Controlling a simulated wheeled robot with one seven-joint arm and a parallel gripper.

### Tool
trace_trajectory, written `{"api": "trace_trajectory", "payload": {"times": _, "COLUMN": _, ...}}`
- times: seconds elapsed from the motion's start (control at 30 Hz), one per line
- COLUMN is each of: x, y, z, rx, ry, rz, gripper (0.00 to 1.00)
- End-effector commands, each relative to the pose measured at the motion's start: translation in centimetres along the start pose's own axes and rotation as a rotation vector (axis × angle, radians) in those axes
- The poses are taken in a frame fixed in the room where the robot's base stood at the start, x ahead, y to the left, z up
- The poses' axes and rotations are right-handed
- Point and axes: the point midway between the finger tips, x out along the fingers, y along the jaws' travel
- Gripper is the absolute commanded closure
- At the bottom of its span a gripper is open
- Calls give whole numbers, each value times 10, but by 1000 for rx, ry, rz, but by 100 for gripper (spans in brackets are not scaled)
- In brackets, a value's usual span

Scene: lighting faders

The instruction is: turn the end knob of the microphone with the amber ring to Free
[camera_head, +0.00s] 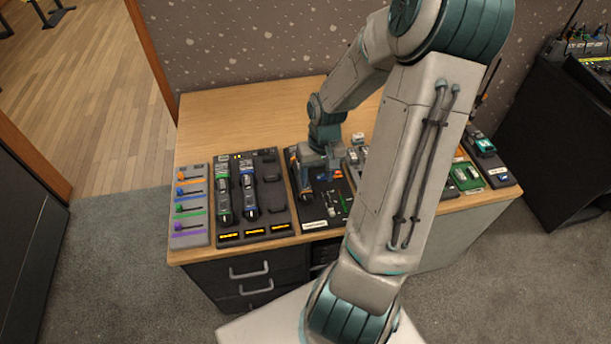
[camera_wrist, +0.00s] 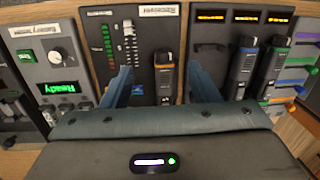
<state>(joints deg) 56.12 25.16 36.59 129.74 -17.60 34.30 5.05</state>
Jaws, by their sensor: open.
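The microphone with the amber ring (camera_wrist: 165,80) is dark, with an orange band near its upper end in the wrist view. It lies on a black panel (camera_wrist: 144,60) labelled like "Receiver". In the head view the amber-ringed microphone (camera_head: 294,164) shows at the panel's left edge, partly behind my gripper. My gripper (camera_wrist: 160,68) is open, with one blue finger on each side of the microphone in the wrist view. No contact with it is visible. In the head view my gripper (camera_head: 322,178) is over this panel. The microphone's end knob and its markings cannot be made out.
A panel with a knob and a green "Ready" display (camera_wrist: 60,88) is on the other side. A fader board (camera_head: 189,207) stands at the desk's left end.

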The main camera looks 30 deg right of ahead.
Motion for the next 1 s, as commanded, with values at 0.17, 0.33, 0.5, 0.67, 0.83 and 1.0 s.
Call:
{"api": "trace_trajectory", "payload": {"times": 0.17, "x": -14, "y": 12, "z": -12, "rx": 49, "ry": 33, "rz": -100, "gripper": 46}}
{"api": "trace_trajectory", "payload": {"times": 0.33, "x": -12, "y": 15, "z": -17, "rx": 65, "ry": 53, "rz": -137, "gripper": 46}}
{"api": "trace_trajectory", "payload": {"times": 0.5, "x": 6, "y": 12, "z": -18, "rx": 63, "ry": 53, "rz": -141, "gripper": 46}}
{"api": "trace_trajectory", "payload": {"times": 0.67, "x": 38, "y": 7, "z": -20, "rx": 62, "ry": 51, "rz": -141, "gripper": 46}}
{"api": "trace_trajectory", "payload": {"times": 0.83, "x": 74, "y": 3, "z": -21, "rx": 63, "ry": 49, "rz": -140, "gripper": 46}}
{"api": "trace_trajectory", "payload": {"times": 1.0, "x": 102, "y": -1, "z": -24, "rx": 64, "ry": 51, "rz": -139, "gripper": 46}}
